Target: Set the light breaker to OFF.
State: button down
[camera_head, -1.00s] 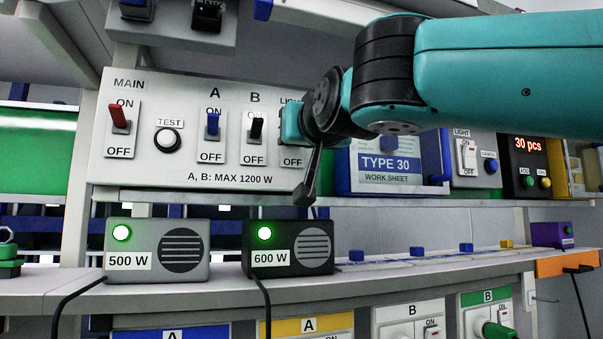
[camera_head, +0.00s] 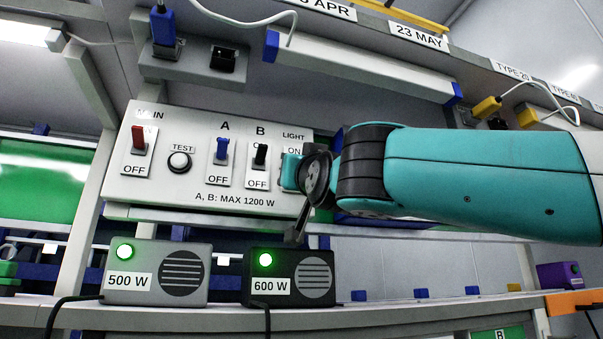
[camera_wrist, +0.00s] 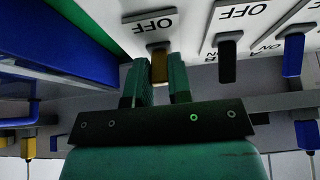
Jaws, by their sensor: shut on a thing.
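The breaker panel (camera_head: 207,199) is white, with MAIN, A, B and LIGHT switches. In the head view, my gripper (camera_head: 290,172) is at the LIGHT column and hides its lever and OFF label. In the upside-down wrist view, the light breaker (camera_wrist: 158,66) is a yellow-brown lever beside an OFF label. The fingers of my gripper (camera_wrist: 162,82) are shut on it from both sides. It sticks out much like the neighbouring levers; its exact tilt is hard to tell.
The black B lever (camera_head: 260,156) is close beside my gripper. The blue A lever (camera_head: 221,151) and red MAIN lever (camera_head: 139,139) point up. A grey 500 W box (camera_head: 160,289) and a black 600 W box (camera_head: 290,290) stand below with green lamps lit.

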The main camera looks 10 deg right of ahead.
jog(key=c, duration=1)
grip_release()
jog(key=shift+c, duration=0.2)
jog(key=b+v, duration=0.5)
jog(key=v, duration=1.2)
jog(key=shift+s+d+f, duration=0.1)
jog(key=shift+f, duration=0.05)
